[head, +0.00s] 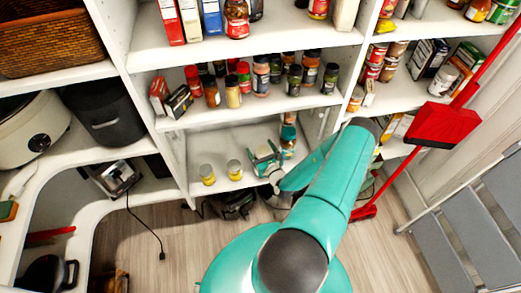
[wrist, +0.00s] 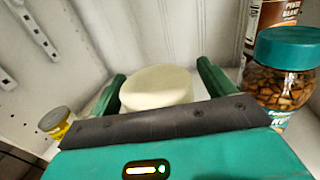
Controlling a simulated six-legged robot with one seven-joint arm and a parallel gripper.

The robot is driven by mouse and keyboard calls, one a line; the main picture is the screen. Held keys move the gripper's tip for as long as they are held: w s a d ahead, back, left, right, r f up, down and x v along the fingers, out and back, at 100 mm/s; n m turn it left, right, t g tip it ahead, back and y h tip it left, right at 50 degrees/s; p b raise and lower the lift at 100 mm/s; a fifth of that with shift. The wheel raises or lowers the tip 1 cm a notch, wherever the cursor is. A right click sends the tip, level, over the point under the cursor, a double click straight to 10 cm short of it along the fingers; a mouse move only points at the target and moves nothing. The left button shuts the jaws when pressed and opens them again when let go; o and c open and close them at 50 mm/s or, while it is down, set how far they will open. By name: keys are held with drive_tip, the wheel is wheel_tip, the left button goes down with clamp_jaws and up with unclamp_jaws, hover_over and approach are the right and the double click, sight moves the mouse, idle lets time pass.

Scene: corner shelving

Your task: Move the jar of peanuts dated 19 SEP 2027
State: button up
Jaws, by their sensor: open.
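My gripper (head: 265,157) is at the low shelf, and its jaws are open. In the wrist view its two green fingers stand on either side of a round cream lid (wrist: 157,86). The body of that container is mostly hidden by my gripper. Just right of the right finger stands an upright clear jar of brown nuts with a teal lid (wrist: 283,78); it also appears in the head view (head: 288,140). Part of its label shows, but I can read no date on either one.
A tall can (wrist: 268,22) stands behind the nut jar. Two small yellow jars (head: 207,175) (head: 234,170) stand left of my gripper near the shelf's front edge. The shelf above (head: 245,112) carries several jars. A white side wall closes the bay at right.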

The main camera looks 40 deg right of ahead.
drive_tip(key=shift+s, duration=0.1)
drive_tip(key=v, duration=1.3)
drive_tip(key=shift+s+a, duration=0.2)
drive_tip(key=shift+s, duration=0.1)
